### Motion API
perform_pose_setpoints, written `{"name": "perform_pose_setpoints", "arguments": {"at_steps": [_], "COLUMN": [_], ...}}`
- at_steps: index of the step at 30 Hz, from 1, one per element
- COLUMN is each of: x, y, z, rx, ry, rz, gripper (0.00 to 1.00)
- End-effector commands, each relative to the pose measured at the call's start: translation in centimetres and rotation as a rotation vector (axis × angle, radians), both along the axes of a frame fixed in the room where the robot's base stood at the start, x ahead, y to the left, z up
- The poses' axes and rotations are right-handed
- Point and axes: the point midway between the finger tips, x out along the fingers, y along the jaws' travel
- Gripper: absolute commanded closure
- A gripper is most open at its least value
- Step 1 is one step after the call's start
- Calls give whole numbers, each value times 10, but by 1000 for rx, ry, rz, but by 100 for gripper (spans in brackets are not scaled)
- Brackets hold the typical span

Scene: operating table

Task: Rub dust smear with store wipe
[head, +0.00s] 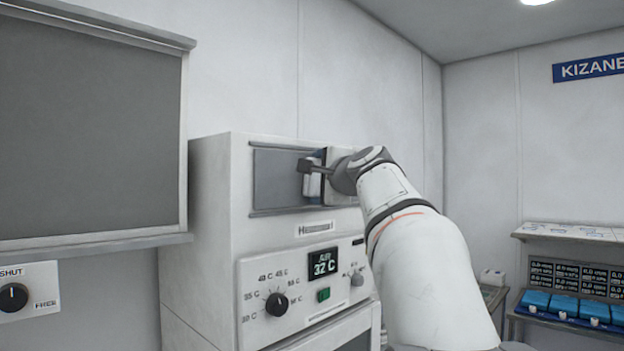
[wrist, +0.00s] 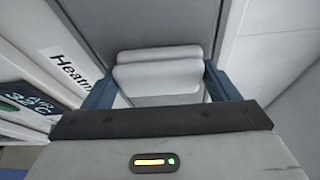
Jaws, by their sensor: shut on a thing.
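In the head view my gripper (head: 311,172) is at the grey front panel (head: 280,178) high on a white warming cabinet (head: 212,215). Only a small white part of what it holds shows there. I cannot make out a dust smear in either view.
The cabinet's control face, with a dial (head: 277,304) and a 32 C display (head: 323,263), lies below my gripper. A large grey board (head: 90,130) hangs at left above a knob panel (head: 28,290). A shelf with blue boxes (head: 565,305) stands at right.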

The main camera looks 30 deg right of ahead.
Motion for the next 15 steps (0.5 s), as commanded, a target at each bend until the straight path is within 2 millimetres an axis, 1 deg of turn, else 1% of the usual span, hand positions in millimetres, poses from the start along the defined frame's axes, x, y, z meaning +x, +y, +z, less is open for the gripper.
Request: {"name": "perform_pose_setpoints", "arguments": {"at_steps": [7, 15], "x": [7, 11], "y": [-22, -31], "z": [0, 0], "rx": [1, 1], "ry": [0, 0], "rz": [-1, 0], "gripper": [37, 37]}}
